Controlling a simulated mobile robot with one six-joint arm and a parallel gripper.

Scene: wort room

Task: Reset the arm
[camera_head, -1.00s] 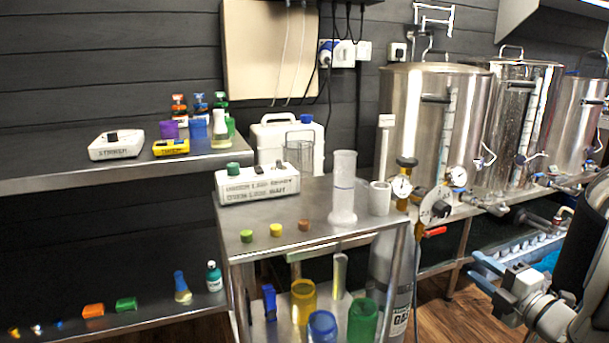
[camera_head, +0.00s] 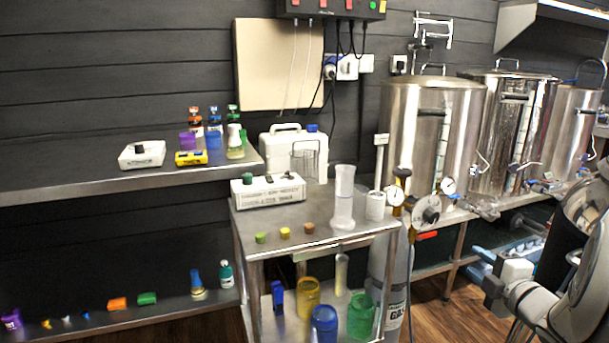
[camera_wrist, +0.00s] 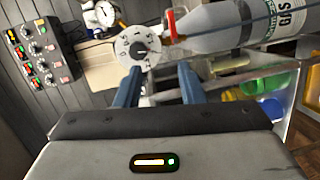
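My gripper (camera_head: 482,277) is at the lower right of the head view, in front of the blue crate and to the right of the steel cart. In the wrist view my gripper (camera_wrist: 160,82) shows two blue fingers standing apart, with nothing held between them. Beyond the fingers lie a round white dial (camera_wrist: 138,47) and a grey gas cylinder (camera_wrist: 215,27), both apart from the fingers.
The steel cart (camera_head: 320,240) carries a measuring cylinder (camera_head: 344,198), a labelled white box (camera_head: 268,190) and small coloured pieces. Coloured jars stand on its lower shelf. Steel kettles (camera_head: 432,130) line the back right. Wooden floor (camera_head: 432,312) shows between cart and arm.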

